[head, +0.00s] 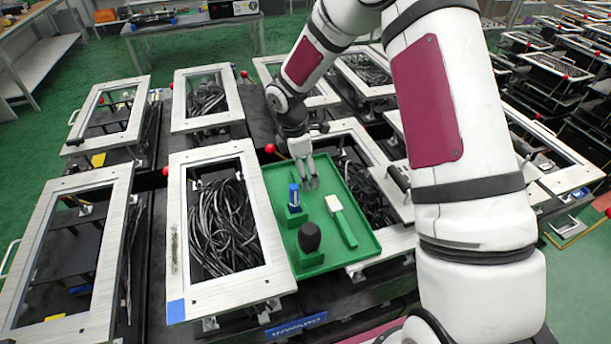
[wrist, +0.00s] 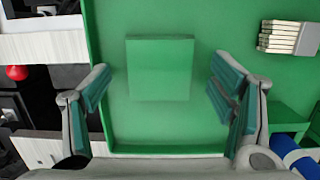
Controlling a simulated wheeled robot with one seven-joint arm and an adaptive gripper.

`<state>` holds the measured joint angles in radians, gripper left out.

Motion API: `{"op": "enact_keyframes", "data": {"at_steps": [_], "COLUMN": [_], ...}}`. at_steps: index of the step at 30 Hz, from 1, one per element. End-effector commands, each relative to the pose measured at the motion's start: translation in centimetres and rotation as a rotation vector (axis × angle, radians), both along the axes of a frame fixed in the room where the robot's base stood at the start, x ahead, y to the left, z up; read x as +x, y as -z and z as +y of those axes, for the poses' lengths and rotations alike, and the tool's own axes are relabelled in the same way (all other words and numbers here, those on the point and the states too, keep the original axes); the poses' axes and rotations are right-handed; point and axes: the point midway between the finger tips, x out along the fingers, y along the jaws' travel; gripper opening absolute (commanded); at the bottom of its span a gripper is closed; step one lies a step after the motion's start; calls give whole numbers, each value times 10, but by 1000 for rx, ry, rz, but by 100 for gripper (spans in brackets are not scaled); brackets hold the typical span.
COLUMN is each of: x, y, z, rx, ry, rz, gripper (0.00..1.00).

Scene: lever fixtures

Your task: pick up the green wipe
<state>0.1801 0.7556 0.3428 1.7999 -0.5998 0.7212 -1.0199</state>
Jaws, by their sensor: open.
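The green wipe (wrist: 159,69) is a flat, pale green square lying on the floor of the green tray (wrist: 205,15) in the wrist view. In the head view I cannot make it out against the tray (head: 365,245). My gripper (wrist: 160,65) is open, with one finger left of the wipe and one right of it in the wrist view. Nothing is held between the fingers. In the head view my gripper (head: 306,180) points down over the far part of the tray. I cannot tell its exact height above the wipe.
The tray also holds a blue bottle (head: 294,196), a dark rounded object (head: 309,237) and a green-handled brush-like tool with a white head (head: 334,203). The blue bottle is close to the right finger in the wrist view (wrist: 293,155). A red knob (head: 270,148) stands by the tray's far-left corner.

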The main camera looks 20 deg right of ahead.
Motion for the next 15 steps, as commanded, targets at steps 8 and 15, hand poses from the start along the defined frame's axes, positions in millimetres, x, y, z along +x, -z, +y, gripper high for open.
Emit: {"op": "enact_keyframes", "data": {"at_steps": [8,15], "x": [0,0], "y": [2,2], "z": [0,-1], "rx": [0,0], "ry": [1,1], "rz": [-1,0], "gripper": [71,43]}}
